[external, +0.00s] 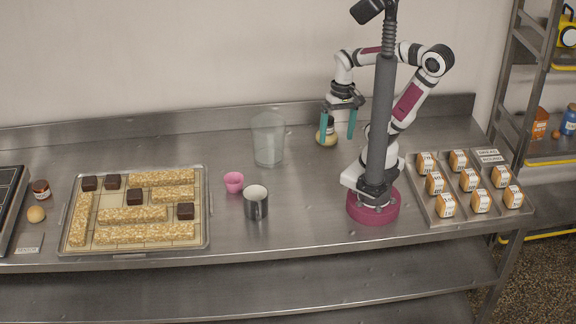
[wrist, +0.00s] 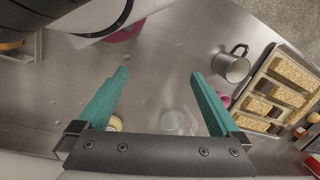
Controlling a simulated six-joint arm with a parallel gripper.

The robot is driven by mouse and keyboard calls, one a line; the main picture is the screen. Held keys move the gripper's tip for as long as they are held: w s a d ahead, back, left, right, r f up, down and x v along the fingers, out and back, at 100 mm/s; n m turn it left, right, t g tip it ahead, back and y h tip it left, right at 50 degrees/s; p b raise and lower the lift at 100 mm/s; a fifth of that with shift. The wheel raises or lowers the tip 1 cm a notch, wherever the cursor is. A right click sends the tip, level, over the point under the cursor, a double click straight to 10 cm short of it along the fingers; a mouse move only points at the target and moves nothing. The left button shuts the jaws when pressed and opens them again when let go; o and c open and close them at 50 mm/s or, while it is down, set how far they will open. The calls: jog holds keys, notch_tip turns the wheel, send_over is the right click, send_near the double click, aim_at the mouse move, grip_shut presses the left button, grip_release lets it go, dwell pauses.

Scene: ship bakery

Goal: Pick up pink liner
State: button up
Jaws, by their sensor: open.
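The pink liner (external: 233,182) is a small pink cup on the steel counter, just left of the grey metal mug. In the wrist view a bit of the liner (wrist: 225,100) shows beside the right finger, partly hidden by it. My gripper (external: 338,133) hangs above the back of the counter, well to the right of the liner. In the wrist view my gripper (wrist: 159,75) has its teal fingers wide apart with nothing held between them.
The grey mug (external: 256,214) stands close to the liner. A clear glass container (external: 268,140) stands behind them. A yellowish jar (external: 327,138) is near my gripper. A tray (external: 205,242) of bars and brown cubes lies left; a tray (external: 430,220) of wrapped items lies right.

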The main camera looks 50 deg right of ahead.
jog(key=w+a+r+m+g+y, duration=0.1)
jog(key=w+a+m+y, duration=0.25)
jog(key=a+y, duration=0.55)
jog(key=w+a+r+m+g+y, duration=0.1)
jog(key=w+a+r+m+y, duration=0.2)
jog(key=a, duration=0.9)
jog(key=m+t+h, duration=0.3)
jog(key=m+t, duration=0.9)
jog(key=m, duration=0.3)
send_over(233, 181)
jog(key=s+a, duration=0.4)
jog(key=s, duration=0.2)
notch_tip(233, 181, down, 17)
jog(key=d+f+h, duration=0.1)
jog(key=f, duration=0.1)
jog(key=d+f+m+t+h, duration=0.1)
jog(key=d+f, duration=0.1)
jog(key=w+d+f+m+h, duration=0.1)
jog(key=shift+d+f, duration=0.3)
jog(key=shift+f, duration=0.1)
jog(key=x, duration=0.6)
jog(key=shift+w+f, duration=0.25)
jog(key=shift+f, duration=0.1)
jog(key=shift+w+a+f, duration=0.1)
jog(key=shift+w+a, duration=0.1)
jog(key=shift+w, duration=0.05)
jog(key=c, duration=0.7)
